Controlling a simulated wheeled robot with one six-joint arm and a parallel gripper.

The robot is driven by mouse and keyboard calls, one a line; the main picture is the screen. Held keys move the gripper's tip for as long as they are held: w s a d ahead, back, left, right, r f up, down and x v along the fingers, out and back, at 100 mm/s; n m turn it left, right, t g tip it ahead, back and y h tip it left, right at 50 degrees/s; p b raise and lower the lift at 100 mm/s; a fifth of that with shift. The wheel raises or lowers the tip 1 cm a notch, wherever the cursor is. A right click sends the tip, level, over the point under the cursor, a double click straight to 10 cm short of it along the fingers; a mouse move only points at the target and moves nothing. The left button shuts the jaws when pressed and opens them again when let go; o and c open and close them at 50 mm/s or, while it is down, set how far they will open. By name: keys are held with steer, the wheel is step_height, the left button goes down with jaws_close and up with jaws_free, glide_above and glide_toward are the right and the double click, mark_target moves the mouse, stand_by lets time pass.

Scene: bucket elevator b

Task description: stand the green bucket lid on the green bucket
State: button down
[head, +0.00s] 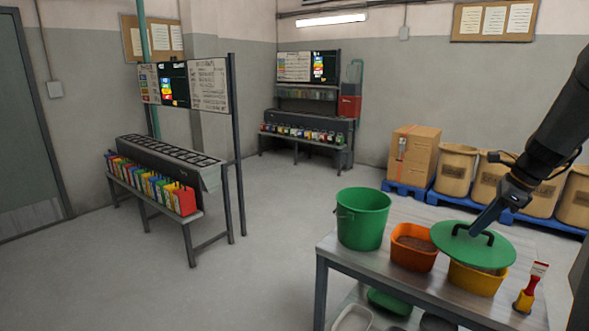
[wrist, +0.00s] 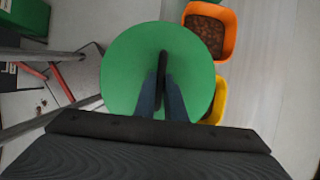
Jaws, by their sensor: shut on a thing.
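The green bucket (head: 363,222) stands upright and open at the back left of the table. The green bucket lid (head: 455,248) is a round disc with a dark handle, held roughly level to the right of the bucket, over the yellow container and close to the orange one. My gripper (head: 482,228) is shut on the lid's handle. In the wrist view the lid (wrist: 125,75) fills the middle, with my gripper's fingers (wrist: 161,97) on either side of the handle. The lid hides part of the yellow container.
An orange container (head: 412,260) with brown contents stands beside the bucket. A yellow container (head: 476,280) is partly under the lid.

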mark_target(450, 241)
steer(key=a+f+n, duration=0.1)
steer(key=a+f, duration=0.1)
steer(key=a+f+n+g, duration=0.1)
steer(key=a+f+n, duration=0.1)
steer(key=a, duration=0.1)
steer(key=a+f+n+g+y, duration=0.1)
steer(key=a+f+n, duration=0.1)
steer(key=shift+w+a+f, duration=0.25)
steer(key=shift+w+f, duration=0.05)
steer(key=s+a+f+n+g+h, duration=0.25)
steer(key=s+a+f+n, duration=0.25)
steer(key=a+f+n, duration=0.5)
steer(key=s+a+f+n+g+h, duration=0.2)
steer(key=s+a+f+n+g, duration=0.15)
steer(key=a+f+n, duration=0.6)
step_height(450, 241, down, 9)
steer(key=w+a+b, duration=0.1)
steer(key=a+b, duration=0.1)
steer(key=b, duration=0.8)
steer(key=shift+w+a+r+n+t, duration=0.15)
steer(key=shift+w+a+n+t, duration=0.25)
steer(key=shift+n, duration=0.05)
